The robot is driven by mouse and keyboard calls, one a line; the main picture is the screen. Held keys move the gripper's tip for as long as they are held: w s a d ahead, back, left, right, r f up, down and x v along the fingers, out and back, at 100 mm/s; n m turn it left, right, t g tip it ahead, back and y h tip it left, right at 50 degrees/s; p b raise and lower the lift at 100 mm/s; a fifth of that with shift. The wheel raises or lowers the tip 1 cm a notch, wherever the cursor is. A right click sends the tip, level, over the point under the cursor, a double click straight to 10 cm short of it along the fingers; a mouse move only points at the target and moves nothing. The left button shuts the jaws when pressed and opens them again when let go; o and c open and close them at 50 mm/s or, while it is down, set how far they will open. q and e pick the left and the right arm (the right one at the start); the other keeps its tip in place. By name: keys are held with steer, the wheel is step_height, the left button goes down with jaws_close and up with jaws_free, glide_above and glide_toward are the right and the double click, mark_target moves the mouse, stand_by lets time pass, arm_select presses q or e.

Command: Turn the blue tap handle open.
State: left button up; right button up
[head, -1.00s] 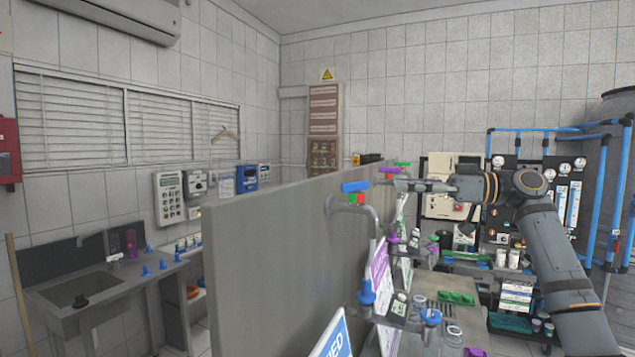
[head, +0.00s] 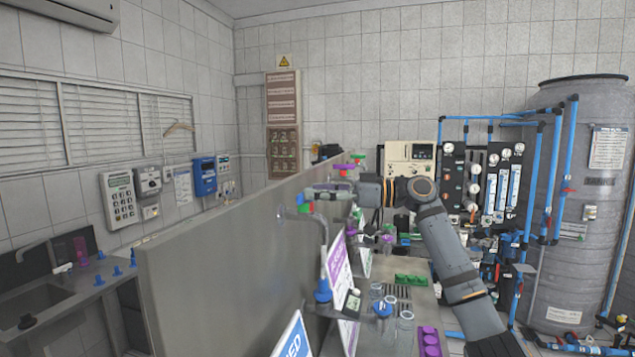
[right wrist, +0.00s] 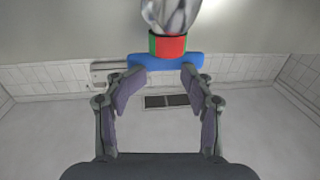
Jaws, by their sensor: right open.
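The blue tap handle (right wrist: 165,62) shows in the right wrist view as a bar lying crosswise, just beyond the fingertips of my right gripper (right wrist: 161,80). A red and green collar (right wrist: 168,45) and a shiny metal pipe (right wrist: 172,14) are beside it. The gripper's fingers are apart; I cannot tell whether they touch the handle. My left gripper is not in view.
A grey partition (head: 215,262) runs along the tap's left side. A purple handle (head: 344,166) and a green handle (head: 357,156) stand behind. Below are a blue-and-white sign (head: 293,338), glass bottles (head: 405,322) and a green rack (head: 411,280).

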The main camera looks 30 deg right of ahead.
steer(key=shift+w+a+r, duration=0.1)
steer(key=shift+a, duration=0.65)
steer(key=o, duration=0.4)
steer(key=shift+a, duration=0.25)
steer(key=shift+c, duration=0.2)
steer(key=shift+w+a, duration=0.2)
steer(key=shift+w, duration=0.05)
steer(key=c, duration=0.4)
steer(key=shift+a, duration=0.1)
steer(key=c, duration=0.6)
steer(key=shift+c, duration=0.2)
steer(key=shift+s, duration=0.15)
jaws_close()
